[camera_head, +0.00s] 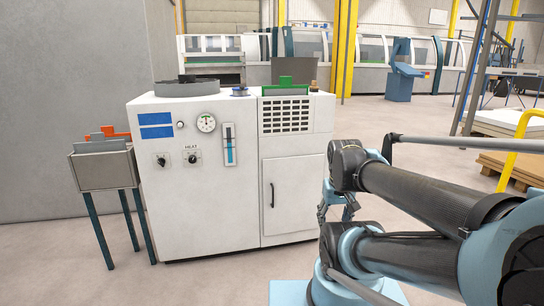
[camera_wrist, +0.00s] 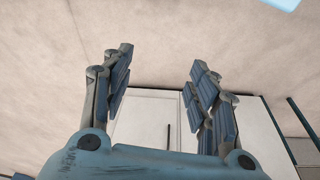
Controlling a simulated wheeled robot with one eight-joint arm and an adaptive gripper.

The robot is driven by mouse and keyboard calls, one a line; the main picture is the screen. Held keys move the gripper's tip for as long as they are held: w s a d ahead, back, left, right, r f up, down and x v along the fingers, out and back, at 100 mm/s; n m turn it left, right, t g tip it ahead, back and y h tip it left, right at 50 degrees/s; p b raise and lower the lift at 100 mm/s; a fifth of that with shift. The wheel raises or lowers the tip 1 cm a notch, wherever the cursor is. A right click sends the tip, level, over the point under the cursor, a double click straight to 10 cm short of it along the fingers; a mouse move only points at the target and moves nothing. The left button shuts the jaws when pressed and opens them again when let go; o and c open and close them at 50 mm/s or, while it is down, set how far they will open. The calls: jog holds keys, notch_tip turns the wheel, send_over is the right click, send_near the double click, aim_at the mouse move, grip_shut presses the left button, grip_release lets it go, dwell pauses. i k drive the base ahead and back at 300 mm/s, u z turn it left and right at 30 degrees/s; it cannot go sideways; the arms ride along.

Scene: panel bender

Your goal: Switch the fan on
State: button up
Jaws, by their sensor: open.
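A white machine cabinet (camera_head: 205,220) stands ahead in the head view. Its front panel has a dark left knob (camera_head: 161,160) and a right knob (camera_head: 192,157) marked HEAT. The label over the left knob is too small to read, so I cannot tell for sure which control is the fan's. My gripper (camera_head: 337,212) hangs to the right of the cabinet, well away from both knobs. In the wrist view my gripper (camera_wrist: 158,75) is open, with nothing between its fingers. The cabinet's white doors (camera_wrist: 145,120) and a handle show beyond it; the knobs do not show there.
A grey bin on legs (camera_head: 103,168) stands left of the cabinet. A door handle (camera_head: 271,195) sticks out on the right half. The floor before the cabinet is clear.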

aim_at(161, 161)
jog(key=u, duration=1.3)
jog(key=k, duration=0.55)
jog(key=u, duration=0.6)
jog(key=i, duration=1.35)
jog(key=u, duration=0.2)
